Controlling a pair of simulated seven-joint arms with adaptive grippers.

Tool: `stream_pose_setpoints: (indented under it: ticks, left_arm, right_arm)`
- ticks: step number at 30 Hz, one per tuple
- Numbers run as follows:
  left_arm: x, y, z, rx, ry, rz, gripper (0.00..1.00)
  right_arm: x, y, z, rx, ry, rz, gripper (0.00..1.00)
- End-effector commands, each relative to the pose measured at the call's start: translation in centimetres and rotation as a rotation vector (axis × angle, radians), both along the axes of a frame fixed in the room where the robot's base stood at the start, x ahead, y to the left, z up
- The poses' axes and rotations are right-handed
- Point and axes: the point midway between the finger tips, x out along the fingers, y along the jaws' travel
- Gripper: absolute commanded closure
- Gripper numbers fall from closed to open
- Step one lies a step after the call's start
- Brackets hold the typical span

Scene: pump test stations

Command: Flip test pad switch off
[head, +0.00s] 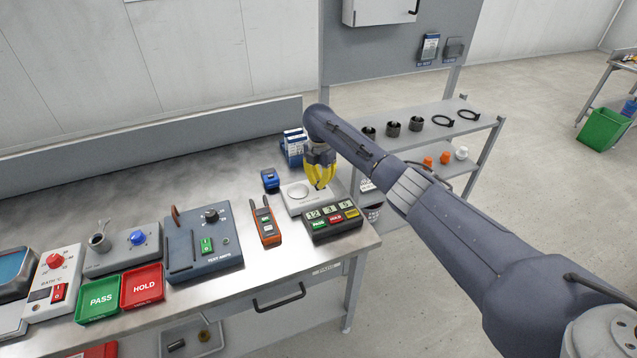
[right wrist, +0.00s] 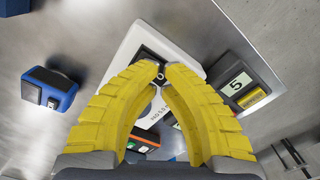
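The test pad, a pale box with a round plate (head: 297,192), stands near the table's right end. It also shows as a white body (right wrist: 136,42) in the right wrist view. A dark switch plate (right wrist: 152,56) is set in it, partly hidden behind my fingertips. I cannot tell which way the switch is set. My right gripper (head: 319,187) is over the pad's right part, fingers pointing down. In the right wrist view its yellow fingertips (right wrist: 162,70) are drawn together with only a thin gap, holding nothing visible. Whether they touch the switch is unclear. My left gripper is not in view.
A timer box (head: 332,222) with coloured buttons stands just in front of the pad. An orange meter (head: 265,222) lies to the left, and a blue device (head: 270,180) behind it. A test amps box (head: 204,262) and green and red trays (head: 98,299) are farther left.

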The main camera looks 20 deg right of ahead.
Motion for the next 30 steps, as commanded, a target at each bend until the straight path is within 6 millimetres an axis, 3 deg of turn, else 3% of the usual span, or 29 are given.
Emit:
stream_pose_setpoints:
  ticks: [21, 30]
  left_arm:
    - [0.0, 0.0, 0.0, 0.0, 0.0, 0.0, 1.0]
    - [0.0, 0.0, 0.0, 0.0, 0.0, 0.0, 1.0]
  right_arm:
    - [0.1, 0.0, 5.0, 0.0, -0.004, 0.0, 1.0]
    - [0.1, 0.0, 6.1, 0.0, -0.003, 0.0, 1.0]
